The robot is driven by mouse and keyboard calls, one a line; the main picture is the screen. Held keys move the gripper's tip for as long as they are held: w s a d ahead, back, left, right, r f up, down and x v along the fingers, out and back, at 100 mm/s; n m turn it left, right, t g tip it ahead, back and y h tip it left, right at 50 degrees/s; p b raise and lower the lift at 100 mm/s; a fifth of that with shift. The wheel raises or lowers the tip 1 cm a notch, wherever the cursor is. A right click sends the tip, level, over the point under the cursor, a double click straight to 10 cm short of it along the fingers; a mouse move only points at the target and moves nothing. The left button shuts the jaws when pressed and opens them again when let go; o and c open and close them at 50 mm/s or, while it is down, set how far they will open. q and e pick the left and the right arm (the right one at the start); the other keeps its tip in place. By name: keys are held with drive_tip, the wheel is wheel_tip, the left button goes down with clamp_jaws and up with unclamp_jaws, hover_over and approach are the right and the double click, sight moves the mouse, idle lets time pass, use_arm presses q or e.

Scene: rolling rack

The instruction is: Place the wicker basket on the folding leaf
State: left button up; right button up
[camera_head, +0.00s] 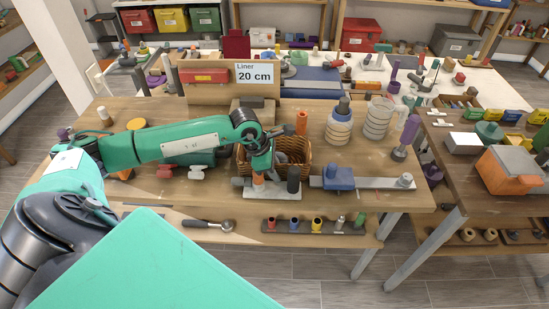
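The brown wicker basket (305,163) stands on the wooden top (220,200) in the middle of the picture, with something grey inside it. My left arm reaches in from the left, and its wrist covers the basket's left part. The dark end of my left gripper (284,131) is at the basket's back rim. Its fingers are small and partly hidden, so I cannot tell whether they are open or touch the rim. I cannot make out the folding leaf with certainty. My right gripper is not in view.
A grey block with a black cylinder (293,181) and a blue tool on a grey bar (339,178) stand in front of the basket. An orange cylinder (302,123) and jars (339,127) stand behind and right. A "Liner 20 cm" sign (255,74) stands behind.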

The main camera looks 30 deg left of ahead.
use_arm(q)
drive_tip(key=shift+r, duration=0.1)
clamp_jaws()
